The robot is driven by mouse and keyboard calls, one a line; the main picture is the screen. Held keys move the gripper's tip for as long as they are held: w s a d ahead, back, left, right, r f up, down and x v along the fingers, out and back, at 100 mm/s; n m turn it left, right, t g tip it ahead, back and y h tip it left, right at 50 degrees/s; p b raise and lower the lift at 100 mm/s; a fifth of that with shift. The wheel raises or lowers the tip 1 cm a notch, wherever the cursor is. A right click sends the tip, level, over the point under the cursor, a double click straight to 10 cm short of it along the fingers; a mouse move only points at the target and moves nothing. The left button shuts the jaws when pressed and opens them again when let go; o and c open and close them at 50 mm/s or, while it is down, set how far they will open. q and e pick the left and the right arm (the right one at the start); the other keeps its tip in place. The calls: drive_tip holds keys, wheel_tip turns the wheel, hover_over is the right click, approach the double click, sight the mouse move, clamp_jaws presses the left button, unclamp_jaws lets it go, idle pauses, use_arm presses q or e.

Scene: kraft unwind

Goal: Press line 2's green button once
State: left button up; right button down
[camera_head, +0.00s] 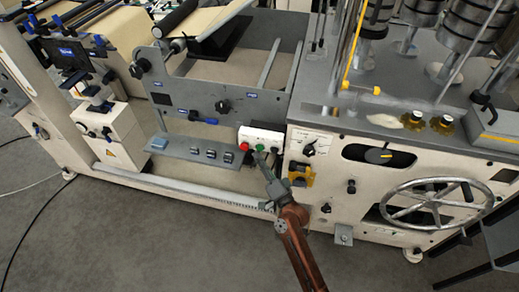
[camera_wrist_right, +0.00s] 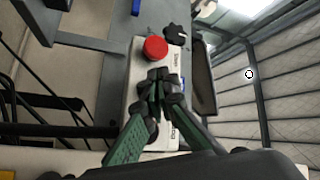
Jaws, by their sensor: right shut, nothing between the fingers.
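A white button box (camera_head: 260,134) sits on the machine's grey frame in the middle of the head view. It carries a red button (camera_head: 244,147), a green button (camera_head: 261,149) and a dark control to the right. My right gripper (camera_head: 259,157) is shut and empty, its tips right by the green button; I cannot tell whether they touch. In the right wrist view the shut fingertips (camera_wrist_right: 164,77) lie over the white box face (camera_wrist_right: 136,80), just beside the red button (camera_wrist_right: 155,48). The green button is hidden there behind the fingers. My left gripper is not in view.
A grey shelf (camera_head: 190,154) with small dark items lies left of the box. A cream machine cabinet with a yellow switch (camera_head: 300,176) and a large handwheel (camera_head: 436,203) stands to the right. Open floor (camera_head: 150,235) lies in front.

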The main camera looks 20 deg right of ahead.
drive_tip(key=shift+w, duration=0.1)
idle(0.4)
drive_tip(key=shift+w+d, duration=0.2)
drive_tip(key=shift+w, duration=0.05)
drive_tip(key=shift+w+d, duration=0.3)
drive_tip(key=shift+w, duration=0.1)
idle(0.8)
idle(0.4)
drive_tip(key=shift+s+a+p, duration=0.5)
drive_tip(key=shift+s, duration=0.3)
